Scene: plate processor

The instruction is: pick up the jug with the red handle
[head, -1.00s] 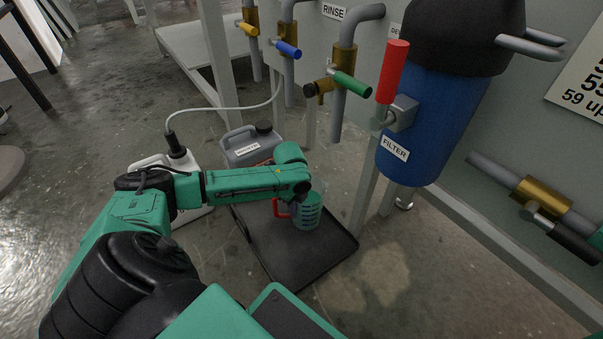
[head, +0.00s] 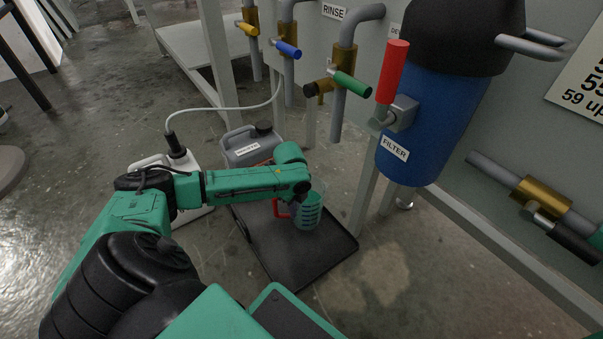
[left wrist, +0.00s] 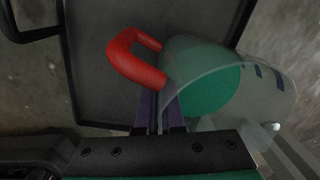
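The clear jug (head: 307,212) with green contents and a red handle (head: 281,208) is over the black tray (head: 290,268) in the head view. In the left wrist view the jug (left wrist: 225,80) lies right of centre, its red handle (left wrist: 132,62) pointing up and left. My left gripper (left wrist: 160,108) is at the jug's rim beside the handle. Its purple fingers are close together with the jug's wall seemingly between them. In the head view my arm's end hides the fingers and part of the rim. My right gripper is out of view.
A grey canister (head: 250,148) and a white container (head: 160,166) with a hose stand behind my left arm. The blue filter housing (head: 430,125) and pipes with coloured valve handles hang at the back right. Open floor lies right of the tray.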

